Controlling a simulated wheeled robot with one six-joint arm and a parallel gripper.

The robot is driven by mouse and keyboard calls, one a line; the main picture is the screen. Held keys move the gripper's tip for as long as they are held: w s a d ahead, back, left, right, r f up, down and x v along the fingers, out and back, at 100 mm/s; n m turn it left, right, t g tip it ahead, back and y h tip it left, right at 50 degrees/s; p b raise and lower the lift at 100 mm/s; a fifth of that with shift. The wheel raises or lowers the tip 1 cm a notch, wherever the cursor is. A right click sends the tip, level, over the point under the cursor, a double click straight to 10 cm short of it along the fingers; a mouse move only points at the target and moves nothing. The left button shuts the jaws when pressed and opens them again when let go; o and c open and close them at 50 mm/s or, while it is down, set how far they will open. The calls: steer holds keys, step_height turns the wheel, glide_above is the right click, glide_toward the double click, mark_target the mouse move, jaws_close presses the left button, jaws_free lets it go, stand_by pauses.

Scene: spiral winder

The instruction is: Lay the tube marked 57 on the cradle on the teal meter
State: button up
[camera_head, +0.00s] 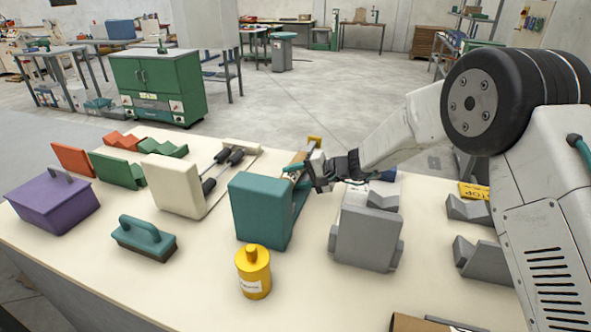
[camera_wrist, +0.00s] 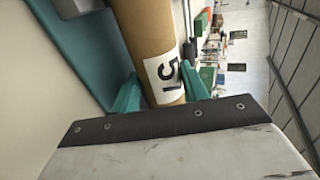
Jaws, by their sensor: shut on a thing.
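My gripper (camera_wrist: 160,90) is shut on a brown cardboard tube (camera_wrist: 150,35). The tube runs between the teal fingers, and its white label reads 57, turned on its side. In the head view my gripper (camera_head: 303,176) is just beyond the upper right edge of the teal meter (camera_head: 262,212), whose plain back faces me. The meter's cradle is hidden behind it in the head view. A teal surface (camera_wrist: 75,45) lies beside the tube in the wrist view. I cannot tell whether the tube touches anything below it.
A grey meter (camera_head: 367,235) stands right of the teal one, a cream one (camera_head: 173,187) left. A yellow bottle (camera_head: 253,272), teal brush (camera_head: 145,240) and purple box (camera_head: 52,203) are at the front. Grey V-blocks (camera_head: 482,262) stand at the right. Clear table lies around the bottle.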

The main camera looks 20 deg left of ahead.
steer(key=shift+f, duration=0.3)
steer(key=o, duration=1.1)
steer(key=shift+s, duration=0.1)
steer(key=shift+f, duration=0.1)
